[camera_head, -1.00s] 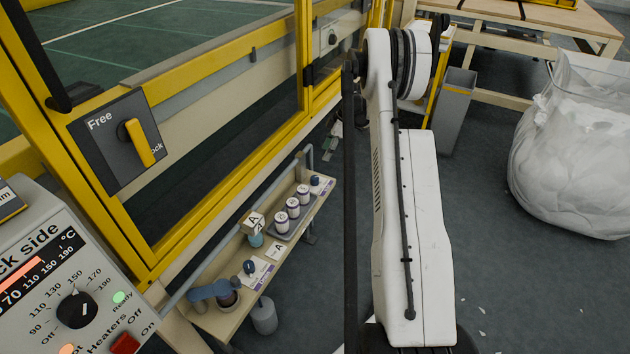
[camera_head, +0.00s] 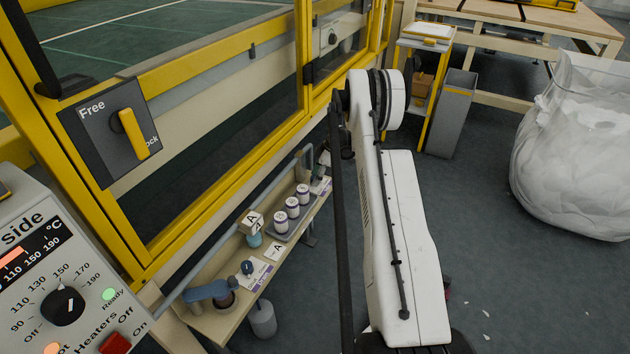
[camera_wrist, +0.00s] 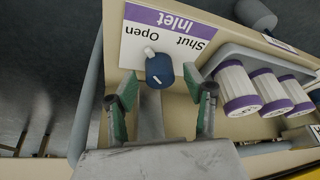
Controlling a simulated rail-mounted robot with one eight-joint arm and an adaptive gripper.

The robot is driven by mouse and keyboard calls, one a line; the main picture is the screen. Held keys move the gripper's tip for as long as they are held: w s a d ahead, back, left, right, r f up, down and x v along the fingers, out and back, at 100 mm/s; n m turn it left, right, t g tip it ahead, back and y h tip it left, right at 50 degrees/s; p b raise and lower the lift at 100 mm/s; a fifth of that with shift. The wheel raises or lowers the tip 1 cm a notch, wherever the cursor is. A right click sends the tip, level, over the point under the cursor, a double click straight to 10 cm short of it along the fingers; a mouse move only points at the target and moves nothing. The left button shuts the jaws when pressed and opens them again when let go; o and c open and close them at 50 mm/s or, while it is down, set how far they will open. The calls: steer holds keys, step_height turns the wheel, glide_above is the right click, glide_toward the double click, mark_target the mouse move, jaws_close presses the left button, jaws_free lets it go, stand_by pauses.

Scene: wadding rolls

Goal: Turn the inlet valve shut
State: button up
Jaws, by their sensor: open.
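The inlet valve is a small blue knob (camera_wrist: 159,71) with white marks, on the beige shelf (camera_wrist: 178,118) in the wrist view. A white label (camera_wrist: 165,38) with a purple band beside it reads Inlet, Open and Shut. A white nub on the knob's edge points toward the label, nearer Open than Shut. My gripper (camera_wrist: 160,84) is open, its green-padded fingers apart on either side of the knob; contact is not clear. In the head view, my gripper (camera_head: 324,158) is small at the shelf's far end, where the inlet label (camera_head: 323,186) shows and the knob is hard to make out.
A grey tray (camera_wrist: 222,57) with several white-and-purple canisters (camera_wrist: 237,87) stands close right of my gripper. A grey pipe (camera_wrist: 87,112) runs on the left. A second blue knob (camera_head: 248,267) and a yellow-framed machine (camera_head: 215,200) lie along the shelf.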

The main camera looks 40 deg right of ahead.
steer(key=shift+w+a+f, duration=0.15)
steer(key=shift+f, duration=0.3)
steer(key=c, duration=1.1)
